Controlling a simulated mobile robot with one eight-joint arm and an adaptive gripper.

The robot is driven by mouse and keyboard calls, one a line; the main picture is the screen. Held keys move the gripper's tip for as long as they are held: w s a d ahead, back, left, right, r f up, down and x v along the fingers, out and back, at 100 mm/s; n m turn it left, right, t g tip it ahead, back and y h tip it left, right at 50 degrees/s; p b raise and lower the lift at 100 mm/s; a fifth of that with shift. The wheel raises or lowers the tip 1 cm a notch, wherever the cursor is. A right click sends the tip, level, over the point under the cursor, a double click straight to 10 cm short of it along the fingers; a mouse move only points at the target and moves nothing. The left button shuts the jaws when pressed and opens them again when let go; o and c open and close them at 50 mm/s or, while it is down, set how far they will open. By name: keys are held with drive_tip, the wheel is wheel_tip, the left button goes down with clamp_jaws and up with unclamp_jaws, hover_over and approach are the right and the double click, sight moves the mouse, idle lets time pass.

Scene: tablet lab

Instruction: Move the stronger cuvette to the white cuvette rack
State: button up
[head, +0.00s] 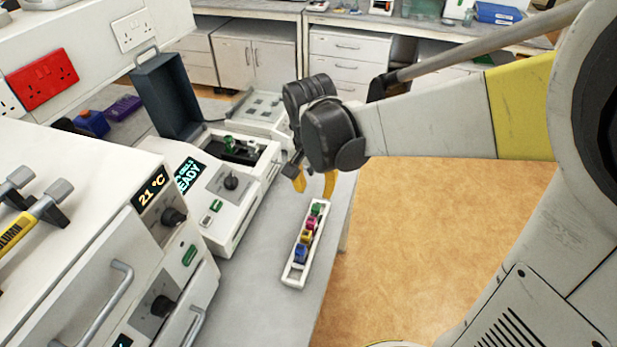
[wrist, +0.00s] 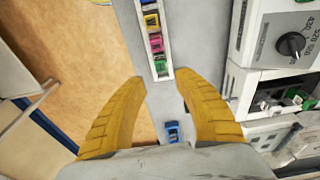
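A long white rack (head: 293,278) lies on the grey bench and holds a row of blue (head: 301,253), yellow (head: 306,237), pink (head: 311,223) and green (head: 316,210) cuvettes. A separate blue item (wrist: 172,131), perhaps a cuvette, is on the bench beyond the rack's green end; my gripper hides that spot in the head view. My gripper (head: 315,190) is open and empty above the bench near that end, with its yellow fingers (wrist: 161,80) wide apart in the wrist view. A green cuvette (head: 228,143) appears in the instrument's open well. I cannot tell which cuvette is stronger.
The white instrument (head: 237,215) left of the rack has a raised dark lid (head: 167,95) and a display (head: 187,175) reading READY. A pale slotted tray (head: 262,105) stands behind it. A white unit showing 21 °C (head: 150,187) is nearer left. Open floor lies right of the bench.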

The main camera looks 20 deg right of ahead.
drive_tip(key=s+d+r+n+t+y, duration=0.1)
drive_tip(key=s+r+n+t, duration=0.4)
drive_tip(key=s, duration=0.6)
wheel_tip(320, 180, up, 3)
drive_tip(key=shift+s+f+n+t, duration=0.2)
drive_tip(key=shift+n+t, duration=0.2)
drive_tip(key=shift+n, duration=0.7)
